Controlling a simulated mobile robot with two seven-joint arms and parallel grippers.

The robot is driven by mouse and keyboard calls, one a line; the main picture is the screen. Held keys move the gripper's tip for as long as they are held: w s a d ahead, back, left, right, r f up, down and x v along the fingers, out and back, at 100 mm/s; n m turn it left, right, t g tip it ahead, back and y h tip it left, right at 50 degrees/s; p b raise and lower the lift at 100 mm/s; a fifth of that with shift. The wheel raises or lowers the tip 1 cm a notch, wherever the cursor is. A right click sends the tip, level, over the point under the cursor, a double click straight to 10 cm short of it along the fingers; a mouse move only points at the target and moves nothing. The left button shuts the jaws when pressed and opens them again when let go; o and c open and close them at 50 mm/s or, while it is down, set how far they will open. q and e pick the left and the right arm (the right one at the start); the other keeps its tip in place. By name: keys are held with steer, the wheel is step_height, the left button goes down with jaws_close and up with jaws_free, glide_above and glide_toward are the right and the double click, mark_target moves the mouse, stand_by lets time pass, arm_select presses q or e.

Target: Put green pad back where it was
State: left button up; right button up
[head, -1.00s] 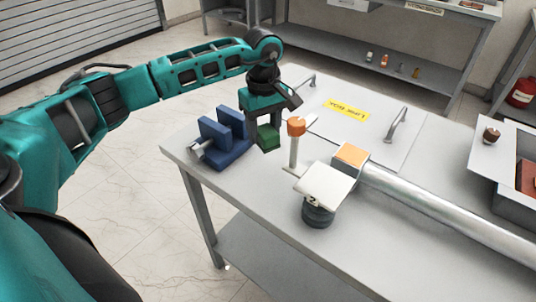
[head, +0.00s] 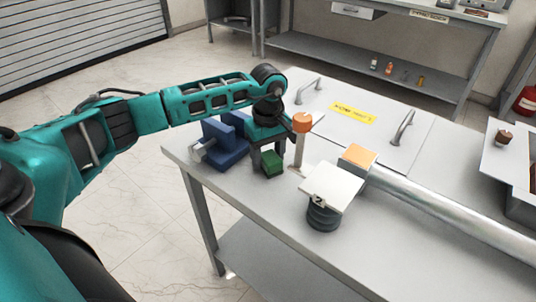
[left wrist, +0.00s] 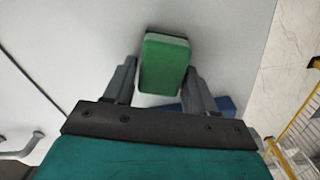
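The green pad (head: 272,163) is a small green block between the fingers of my left gripper (head: 268,155). It is at or just above the grey table top; the exact contact is hard to tell. In the left wrist view the green pad (left wrist: 164,62) fills the space between the fingertips of my left gripper (left wrist: 163,75), one finger close along each side. The fingers look shut on it. My right gripper is not in view.
A blue vise-like block (head: 224,142) stands close left of the pad. An orange-topped post (head: 299,145) stands close right. A white plate on a black base (head: 331,188), an orange-topped block (head: 358,157) and a metal pipe (head: 455,208) lie further right. The front table strip is clear.

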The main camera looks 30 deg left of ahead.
mark_target(268, 153)
arm_select(q)
steer(key=o, duration=0.3)
steer(key=shift+r, duration=0.25)
step_height(268, 153, up, 4)
steer(key=p, duration=0.3)
steer(key=shift+r, duration=0.25)
step_height(268, 153, up, 7)
steer(key=shift+r, duration=0.2)
